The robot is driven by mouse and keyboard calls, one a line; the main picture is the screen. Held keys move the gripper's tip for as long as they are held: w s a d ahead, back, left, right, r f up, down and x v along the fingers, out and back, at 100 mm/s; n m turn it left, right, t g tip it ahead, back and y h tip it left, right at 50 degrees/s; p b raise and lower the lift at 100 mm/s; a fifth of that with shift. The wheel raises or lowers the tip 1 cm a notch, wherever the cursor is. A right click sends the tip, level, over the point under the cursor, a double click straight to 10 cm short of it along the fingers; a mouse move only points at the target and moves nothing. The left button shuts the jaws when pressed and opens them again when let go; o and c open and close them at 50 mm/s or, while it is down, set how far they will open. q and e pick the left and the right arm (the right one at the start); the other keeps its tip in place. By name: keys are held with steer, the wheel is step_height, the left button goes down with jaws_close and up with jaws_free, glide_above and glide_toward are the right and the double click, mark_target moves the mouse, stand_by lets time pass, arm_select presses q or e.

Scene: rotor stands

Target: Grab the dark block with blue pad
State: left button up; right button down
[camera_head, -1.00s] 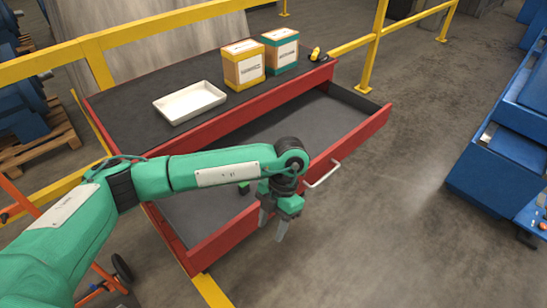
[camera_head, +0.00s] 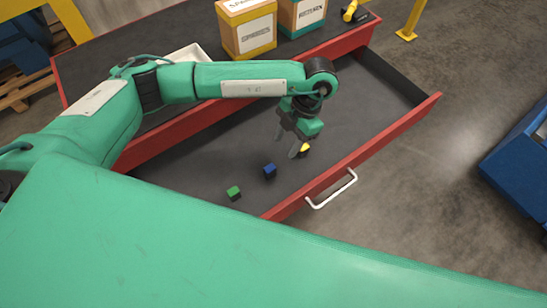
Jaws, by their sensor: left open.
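The dark block with the blue pad (camera_head: 269,171) lies on the dark floor of the open red drawer (camera_head: 219,165), near its front. A block with a green pad (camera_head: 234,193) lies to its left, and a yellow-topped block (camera_head: 304,149) lies to its right. My left gripper (camera_head: 286,146) hangs over the drawer, fingers pointing down, open and empty. It is above and to the right of the blue-padded block, close to the yellow one in the picture. My right gripper is out of view; a large green arm link covers the bottom of the picture.
On the dark tabletop behind the drawer stand a yellow box (camera_head: 246,30), a teal box (camera_head: 301,14) and a white tray (camera_head: 188,54) partly hidden by my arm. A yellow and black tool (camera_head: 352,12) lies at the right end. The drawer's white handle (camera_head: 333,189) sticks out in front.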

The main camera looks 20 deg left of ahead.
arm_select(q)
steer(key=p, duration=0.2)
glide_above(270, 167)
steer(key=w+d, duration=0.2)
step_height(270, 167, down, 4)
steer(key=shift+s+d+f, duration=0.1)
steer(key=shift+f, duration=0.15)
steer(key=shift+x, duration=0.95)
steer(key=shift+f+p, duration=0.2)
steer(key=shift+p, duration=0.25)
steer(key=p+x, duration=0.1)
steer(key=x, duration=0.1)
steer(key=p+x, duration=0.1)
steer(key=x, duration=0.1)
steer(key=shift+s+a+r, duration=0.1)
steer(key=shift+a+r, duration=0.05)
steer(key=shift+a, duration=0.25)
steer(key=shift+f, duration=0.4)
steer(key=shift+c, duration=0.6)
jaws_close()
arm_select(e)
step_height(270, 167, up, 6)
